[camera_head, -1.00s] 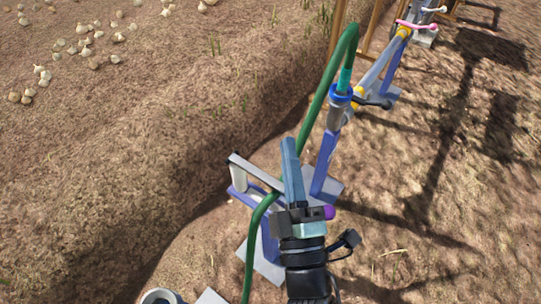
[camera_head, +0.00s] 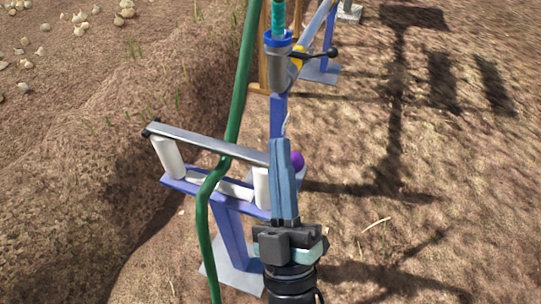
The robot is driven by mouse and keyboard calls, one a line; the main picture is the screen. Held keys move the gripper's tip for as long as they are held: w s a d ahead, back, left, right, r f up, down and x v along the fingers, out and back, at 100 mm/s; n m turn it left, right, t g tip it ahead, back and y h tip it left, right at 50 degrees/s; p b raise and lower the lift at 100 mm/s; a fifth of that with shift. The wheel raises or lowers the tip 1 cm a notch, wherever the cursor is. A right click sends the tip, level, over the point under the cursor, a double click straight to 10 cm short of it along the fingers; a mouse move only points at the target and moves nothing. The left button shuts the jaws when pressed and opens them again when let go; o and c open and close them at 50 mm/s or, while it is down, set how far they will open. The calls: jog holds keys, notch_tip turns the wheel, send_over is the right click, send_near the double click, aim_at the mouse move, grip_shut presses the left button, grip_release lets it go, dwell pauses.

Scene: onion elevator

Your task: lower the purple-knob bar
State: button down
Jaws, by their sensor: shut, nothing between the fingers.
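The grey bar (camera_head: 195,140) lies across the top of a blue stand with white rollers, left of centre. Its black left end is a little higher in the picture than its right part. The purple knob (camera_head: 297,160) shows just right of my fingers, at the bar's right end. My gripper (camera_head: 280,143) is shut and empty, its blue fingers pointing up the picture. The fingers cover the stretch between bar and knob. I cannot tell whether they touch either one.
A green hose (camera_head: 234,115) runs down in front of the bar. The blue roller stand (camera_head: 232,235) stands on a grey plate. Beyond is a grey fitting with a black lever (camera_head: 318,54). A dirt bank (camera_head: 90,165) rises on the left; open soil is on the right.

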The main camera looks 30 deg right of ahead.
jog(key=shift+s+d+f+h+b, duration=0.1)
jog(key=shift+f+h+b, duration=0.05)
jog(key=shift+f+b, duration=0.65)
jog(key=shift+s+d+f+h+b, duration=0.15)
jog(key=shift+f+b, duration=0.35)
jog(key=shift+f, duration=0.6)
jog(key=shift+w+a, duration=0.1)
